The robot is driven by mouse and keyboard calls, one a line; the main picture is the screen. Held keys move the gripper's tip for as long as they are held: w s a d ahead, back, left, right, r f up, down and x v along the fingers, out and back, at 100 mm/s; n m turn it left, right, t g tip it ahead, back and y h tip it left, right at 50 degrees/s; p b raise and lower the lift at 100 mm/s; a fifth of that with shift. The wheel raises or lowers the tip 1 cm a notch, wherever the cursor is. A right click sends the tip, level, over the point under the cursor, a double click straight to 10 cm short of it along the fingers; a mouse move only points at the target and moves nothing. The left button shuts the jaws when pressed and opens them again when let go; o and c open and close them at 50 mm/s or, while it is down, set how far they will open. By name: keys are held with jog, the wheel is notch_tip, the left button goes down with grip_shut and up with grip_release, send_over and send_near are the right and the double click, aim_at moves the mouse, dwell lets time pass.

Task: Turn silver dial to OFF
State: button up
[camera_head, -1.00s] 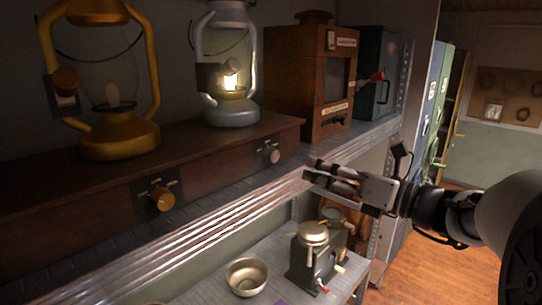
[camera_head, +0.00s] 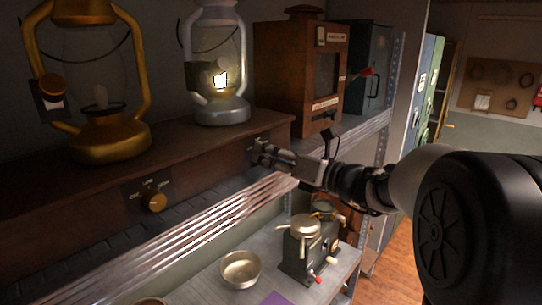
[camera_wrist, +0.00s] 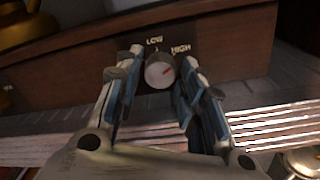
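The silver dial (camera_wrist: 160,72) is on the front of the dark wooden base, between my two fingertips in the wrist view. The OFF label is not visible there. My gripper (camera_wrist: 158,85) is open, with one finger on each side of the dial; I cannot tell whether either finger touches it. In the head view my gripper (camera_head: 260,148) is at the dial's panel and hides most of the dial. The silver lantern (camera_head: 218,75) above is lit.
A gold dial (camera_head: 154,202) is further left, below an unlit gold lantern (camera_head: 98,110). A wooden cabinet (camera_head: 298,75) stands right of the silver lantern. A bowl (camera_head: 240,269) and a grinder-like machine (camera_head: 305,245) are on the lower shelf.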

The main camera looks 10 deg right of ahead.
jog(key=c, duration=0.7)
jog(key=shift+f+n+b, duration=0.15)
jog(key=shift+n+b, duration=0.25)
jog(key=shift+b, duration=0.1)
jog(key=n+b, duration=0.4)
jog(key=b, duration=0.1)
jog(key=shift+f+n, duration=0.1)
jog(key=shift+n, duration=0.2)
jog(key=n+b, duration=0.5)
jog(key=b, duration=0.1)
jog(key=shift+h, duration=0.3)
jog(key=n+b, duration=0.6)
jog(key=b, duration=0.1)
jog(key=shift+h, duration=0.3)
jog(key=n+b, duration=0.3)
jog(key=shift+n, duration=0.3)
jog(key=shift+r+n+b, duration=0.15)
jog(key=shift+n+b, duration=0.6)
jog(key=shift+r+n+b, duration=0.15)
jog(key=shift+n+b, duration=0.55)
jog(key=shift+n, duration=0.05)
